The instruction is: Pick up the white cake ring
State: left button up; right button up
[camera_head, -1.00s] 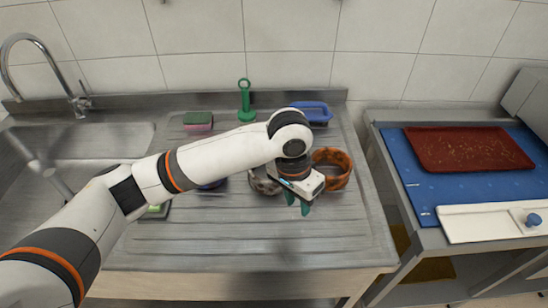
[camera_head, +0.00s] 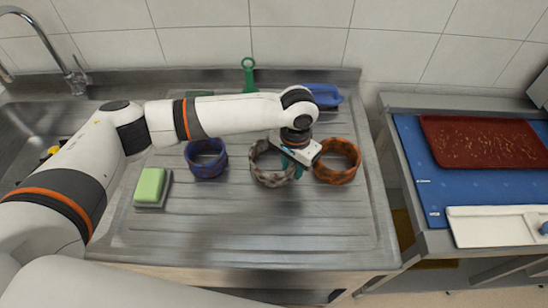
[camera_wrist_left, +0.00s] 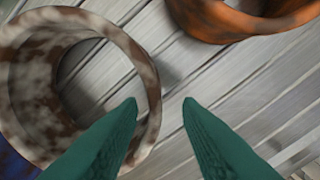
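The white cake ring (camera_head: 268,178), mottled white and brown, stands on the ribbed steel drainboard between a blue ring and an orange ring. It shows large in the left wrist view (camera_wrist_left: 25,85), its opening facing up. My left gripper (camera_head: 293,169) is between the white and orange rings, at the white ring's right side. My right gripper is not in view.
The orange ring (camera_head: 337,175) is close right of the gripper; the blue ring (camera_head: 207,171) stands left. A green sponge (camera_head: 150,184), blue container (camera_head: 325,95) and green-handled tool (camera_head: 249,75) are around. A red tray (camera_head: 485,142) lies right. The front drainboard is clear.

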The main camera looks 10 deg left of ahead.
pick_arm(q)
jog(key=shift+w+a+f+p, duration=0.15)
jog(key=shift+f+p, duration=0.15)
jog(key=shift+f, duration=1.55)
grip_shut()
jog(key=shift+r, duration=0.15)
